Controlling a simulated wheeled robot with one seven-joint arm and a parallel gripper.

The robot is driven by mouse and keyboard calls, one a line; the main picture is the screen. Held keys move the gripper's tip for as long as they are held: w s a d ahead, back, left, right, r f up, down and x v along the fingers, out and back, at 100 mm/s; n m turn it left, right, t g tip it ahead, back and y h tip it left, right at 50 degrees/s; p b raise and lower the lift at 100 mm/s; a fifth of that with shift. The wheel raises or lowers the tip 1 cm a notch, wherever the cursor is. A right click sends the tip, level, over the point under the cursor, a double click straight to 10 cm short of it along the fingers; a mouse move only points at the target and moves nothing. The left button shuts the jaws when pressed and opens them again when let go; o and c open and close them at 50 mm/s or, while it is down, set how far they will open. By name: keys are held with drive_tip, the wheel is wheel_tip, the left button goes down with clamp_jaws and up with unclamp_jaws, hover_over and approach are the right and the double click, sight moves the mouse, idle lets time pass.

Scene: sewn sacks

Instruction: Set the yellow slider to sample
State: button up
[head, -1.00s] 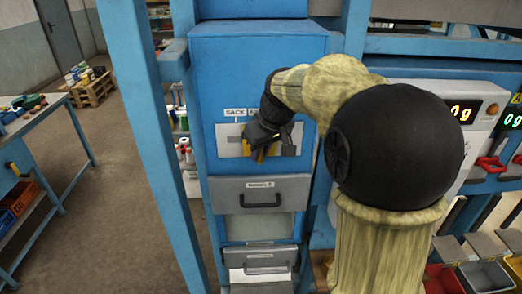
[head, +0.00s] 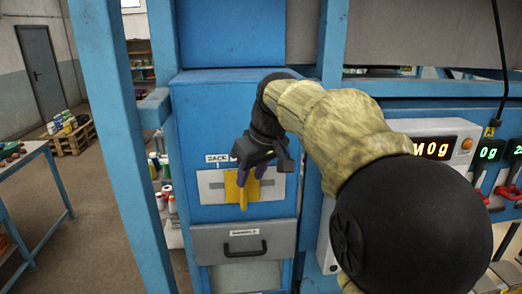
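The yellow slider (head: 242,190) stands near the middle of a pale slotted plate (head: 210,188) on the front of a blue cabinet (head: 195,115). A white label reading "SACK" (head: 217,158) is above the plate's left part. Any label further right is hidden behind my gripper. My dark gripper (head: 252,172) is in front of the plate, at the slider's upper part, and covers some of it. Its fingertips are small and partly hidden, so I cannot tell whether they touch or grip the slider.
A grey drawer (head: 215,243) with a black handle is below the plate. A blue post (head: 115,130) stands to the left. Scales with lit displays (head: 433,148) are at the right, partly behind my arm.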

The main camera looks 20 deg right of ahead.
drive_tip(key=v, duration=0.9)
drive_tip(key=shift+b, duration=0.35)
drive_tip(key=shift+w+f, duration=0.15)
drive_tip(key=shift+w, duration=0.05)
wheel_tip(320, 180, down, 23)
drive_tip(key=s+m+g+h+b, duration=0.1)
drive_tip(key=s+m+b, duration=0.1)
drive_tip(key=m+b, duration=0.1)
drive_tip(key=s+f+m, duration=0.1)
drive_tip(key=s+f, duration=0.4)
drive_tip(key=f, duration=0.3)
drive_tip(key=s+f+m+h+b, duration=0.1)
drive_tip(key=s+f, duration=0.5)
drive_tip(key=f, duration=0.3)
drive_tip(key=shift+g, duration=0.3)
